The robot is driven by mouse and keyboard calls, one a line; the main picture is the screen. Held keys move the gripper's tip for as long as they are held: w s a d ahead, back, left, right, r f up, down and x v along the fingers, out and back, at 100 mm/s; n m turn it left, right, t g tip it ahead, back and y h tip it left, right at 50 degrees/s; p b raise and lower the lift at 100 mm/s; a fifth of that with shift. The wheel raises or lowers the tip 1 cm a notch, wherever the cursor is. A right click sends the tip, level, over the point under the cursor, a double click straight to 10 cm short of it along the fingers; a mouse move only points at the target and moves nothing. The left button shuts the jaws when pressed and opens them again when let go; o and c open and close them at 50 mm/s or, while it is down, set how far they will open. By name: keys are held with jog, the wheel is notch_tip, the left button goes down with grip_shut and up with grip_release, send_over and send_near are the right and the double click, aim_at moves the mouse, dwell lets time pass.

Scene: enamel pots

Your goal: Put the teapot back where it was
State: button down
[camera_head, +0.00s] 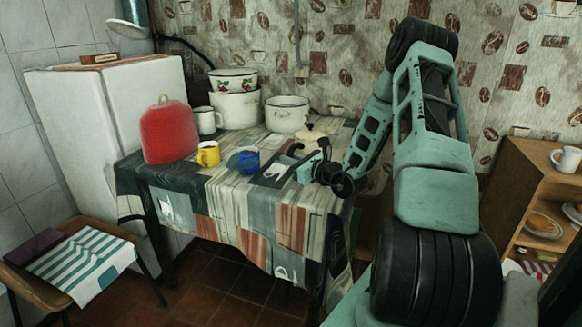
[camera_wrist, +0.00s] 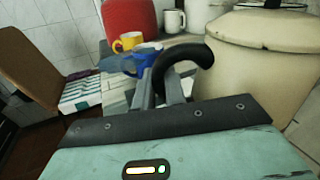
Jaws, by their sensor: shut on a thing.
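The teapot (camera_wrist: 262,68) is a cream enamel vessel with a lid and a black curved handle (camera_wrist: 192,52). It fills the right of the wrist view. In the head view its pale lid (camera_head: 312,136) shows behind my gripper (camera_head: 287,162), and most of its body is hidden. My gripper, also seen in the wrist view (camera_wrist: 164,88), is shut on the black handle, with the teapot's body to the right of the fingers. I cannot tell whether its base touches the table.
A blue mug (camera_head: 249,160) and a yellow mug (camera_head: 208,154) stand left of my gripper. A red cover (camera_head: 167,132), a white mug (camera_head: 207,121) and enamel pots (camera_head: 287,115) stand behind on the patchwork-covered table (camera_head: 232,205). A wooden shelf (camera_head: 518,190) is at right.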

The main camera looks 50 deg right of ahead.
jog(key=shift+f, duration=0.95)
jog(key=shift+f, duration=0.2)
jog(key=c, duration=1.5)
grip_release()
jog(key=shift+o, duration=0.2)
jog(key=shift+r, duration=0.2)
jog(key=s, duration=1.2)
jog(key=shift+a, duration=0.15)
